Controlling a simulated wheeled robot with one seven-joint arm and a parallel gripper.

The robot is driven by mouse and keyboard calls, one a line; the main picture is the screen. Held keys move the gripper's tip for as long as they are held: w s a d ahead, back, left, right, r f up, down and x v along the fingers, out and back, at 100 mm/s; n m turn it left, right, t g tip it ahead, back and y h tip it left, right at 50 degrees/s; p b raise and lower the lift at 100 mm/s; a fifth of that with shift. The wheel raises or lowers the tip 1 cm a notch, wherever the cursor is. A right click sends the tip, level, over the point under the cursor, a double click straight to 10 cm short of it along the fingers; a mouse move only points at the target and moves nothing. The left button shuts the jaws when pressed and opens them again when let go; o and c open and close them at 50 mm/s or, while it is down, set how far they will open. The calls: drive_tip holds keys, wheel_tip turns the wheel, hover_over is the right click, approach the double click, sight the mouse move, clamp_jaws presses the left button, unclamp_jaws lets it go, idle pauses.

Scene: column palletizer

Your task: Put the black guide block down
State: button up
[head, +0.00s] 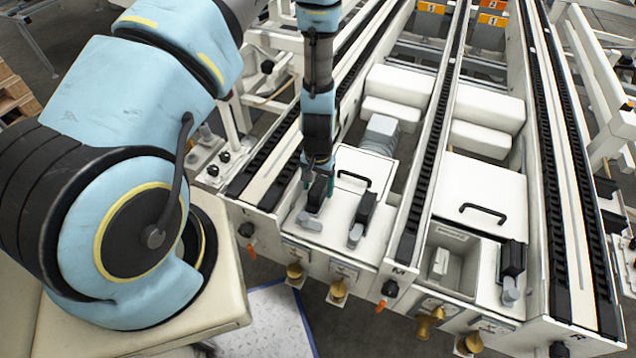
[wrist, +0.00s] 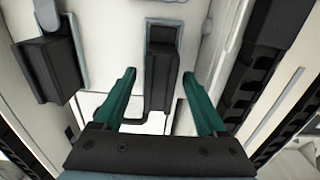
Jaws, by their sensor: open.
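My gripper (head: 319,184) has its two teal fingers spread, one on each side of a black guide block (head: 316,197), at the front of the left white panel. In the wrist view, my gripper (wrist: 159,77) is open, and the black block (wrist: 160,80) lies between the fingers with a visible gap on both sides. The block appears to rest at its grey mount (head: 310,222) on the panel; its contact underneath is hidden. A second black block (head: 365,208) stands to the right on the same panel and also shows at the left of the wrist view (wrist: 50,68).
A black handle (head: 354,178) lies close behind the gripper. Dark conveyor rails (head: 413,215) run along both sides of the panel. Another black block (head: 513,258) stands on the right lane, beside an open recess (head: 452,238). Brass-coloured knobs (head: 338,290) line the front edge.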

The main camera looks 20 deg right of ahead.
sight(318, 187)
wheel_tip(318, 187, up, 11)
drive_tip(key=b, duration=0.1)
drive_tip(key=w+a+r+n, duration=0.45)
drive_tip(key=a+r, duration=0.65)
drive_tip(key=r, duration=0.3)
drive_tip(key=s+a+r+n, duration=0.1)
drive_tip(key=a+r, duration=0.3)
drive_tip(key=a, duration=0.3)
drive_tip(key=s+a+r+n+t, duration=0.1)
drive_tip(key=s+a+r+n, duration=0.1)
drive_tip(key=a+r, duration=0.3)
drive_tip(key=shift+s+a+r+t, duration=0.15)
drive_tip(key=shift+a+r+t, duration=0.15)
drive_tip(key=shift+a, duration=0.9)
